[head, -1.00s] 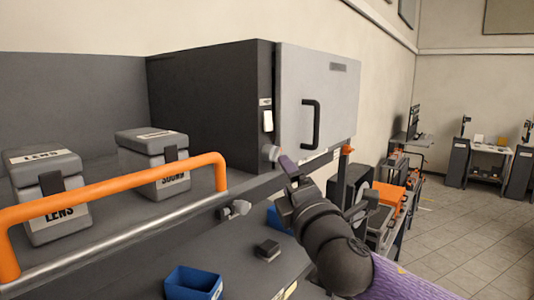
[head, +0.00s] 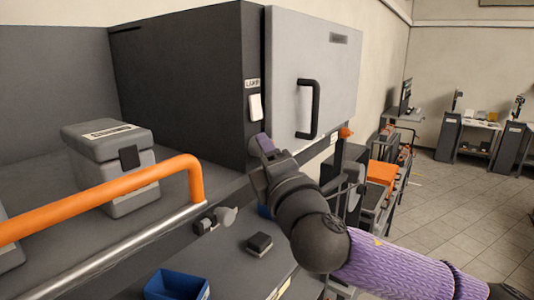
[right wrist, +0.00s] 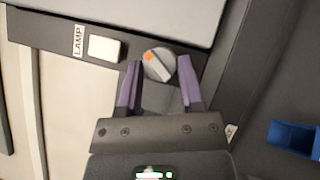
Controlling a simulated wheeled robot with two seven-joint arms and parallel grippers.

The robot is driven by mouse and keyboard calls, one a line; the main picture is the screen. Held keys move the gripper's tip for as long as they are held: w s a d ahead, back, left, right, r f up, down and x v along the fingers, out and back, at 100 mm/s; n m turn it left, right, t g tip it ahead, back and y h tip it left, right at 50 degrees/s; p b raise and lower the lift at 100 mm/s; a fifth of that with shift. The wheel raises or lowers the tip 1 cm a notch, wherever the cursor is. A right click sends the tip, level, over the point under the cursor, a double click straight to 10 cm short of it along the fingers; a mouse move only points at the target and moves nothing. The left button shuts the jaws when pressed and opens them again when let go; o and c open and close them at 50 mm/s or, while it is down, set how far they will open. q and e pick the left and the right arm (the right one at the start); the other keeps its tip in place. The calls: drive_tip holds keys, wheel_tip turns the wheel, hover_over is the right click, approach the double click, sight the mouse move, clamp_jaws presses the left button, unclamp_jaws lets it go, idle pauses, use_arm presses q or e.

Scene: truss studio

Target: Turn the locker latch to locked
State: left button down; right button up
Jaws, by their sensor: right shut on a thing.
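The locker (head: 185,90) is a dark cabinet with a light grey door (head: 345,85) and a black handle (head: 309,108). The latch is a round grey knob (right wrist: 158,64) with a raised bar and an orange mark, set on the dark frame beside the door. In the right wrist view the orange mark sits at the knob's upper left, and the bar slants. My right gripper (head: 263,145) has its purple fingers (right wrist: 158,82) on both sides of the knob and is shut on it. In the head view the gripper hides the knob. My left gripper is not in view.
A white switch (head: 256,107) labelled LAMP is beside the latch. An orange rail (head: 100,195) and a grey lens case (head: 112,165) stand at the left. A blue bin (head: 176,285) and a small dark block (head: 259,243) lie below. Open floor lies at the right.

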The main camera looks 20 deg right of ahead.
clamp_jaws()
drive_tip(key=shift+r+m, duration=0.1)
drive_tip(key=shift+m, duration=0.2)
drive_tip(key=shift+r+m+g+p, duration=0.25)
drive_tip(key=shift+m+g+p, duration=0.1)
drive_tip(key=shift+m+g, duration=1.4)
drive_tip(key=shift+r+m+g+p, duration=0.25)
drive_tip(key=shift+m+g, duration=1)
drive_tip(key=shift+m, duration=1)
